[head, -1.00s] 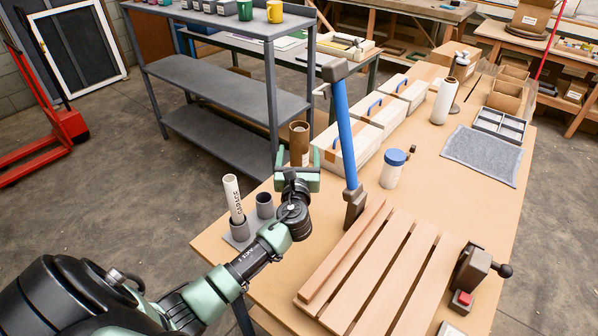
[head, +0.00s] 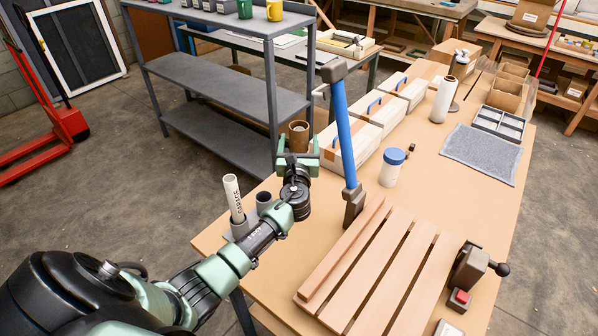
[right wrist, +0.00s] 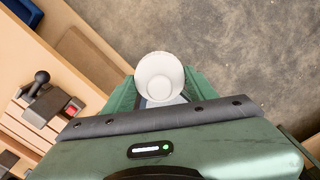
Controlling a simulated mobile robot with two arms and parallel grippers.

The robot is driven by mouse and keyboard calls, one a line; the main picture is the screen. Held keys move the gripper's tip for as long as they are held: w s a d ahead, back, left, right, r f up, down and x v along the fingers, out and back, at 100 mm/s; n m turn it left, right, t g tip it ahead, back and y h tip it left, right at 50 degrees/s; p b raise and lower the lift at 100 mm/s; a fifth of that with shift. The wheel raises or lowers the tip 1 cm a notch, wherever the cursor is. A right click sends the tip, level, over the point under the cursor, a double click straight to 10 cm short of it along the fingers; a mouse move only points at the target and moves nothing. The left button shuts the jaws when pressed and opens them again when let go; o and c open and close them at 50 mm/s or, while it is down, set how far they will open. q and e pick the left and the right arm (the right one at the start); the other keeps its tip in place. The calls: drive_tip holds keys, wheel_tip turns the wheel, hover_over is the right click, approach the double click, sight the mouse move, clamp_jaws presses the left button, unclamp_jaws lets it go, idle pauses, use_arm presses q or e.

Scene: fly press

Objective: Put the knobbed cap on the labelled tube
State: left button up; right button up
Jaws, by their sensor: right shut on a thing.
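The white knobbed cap (right wrist: 160,75) shows in the right wrist view as a round disc with a raised middle. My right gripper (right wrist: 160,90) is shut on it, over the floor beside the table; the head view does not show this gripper. A white tube with dark lettering (head: 233,197) stands upright in a grey holder at the table's left edge. A brown tube (head: 299,134) stands upright behind it to the right. My left gripper (head: 299,158) is open, its fingers on either side of the brown tube, whose lower part is hidden. I cannot tell whether they touch it.
A blue-lidded jar (head: 391,167), cases with blue handles (head: 358,140) and a grey mat (head: 482,153) lie further back. A small device with a knob (head: 470,270) is at the right.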

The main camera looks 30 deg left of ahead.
use_arm(q)
clamp_jaws()
drive_tip(key=shift+r, duration=0.1)
wheel_tip(320, 180, up, 10)
drive_tip(key=shift+f+p, duration=0.1)
drive_tip(key=shift+p, duration=0.45)
idle(0.6)
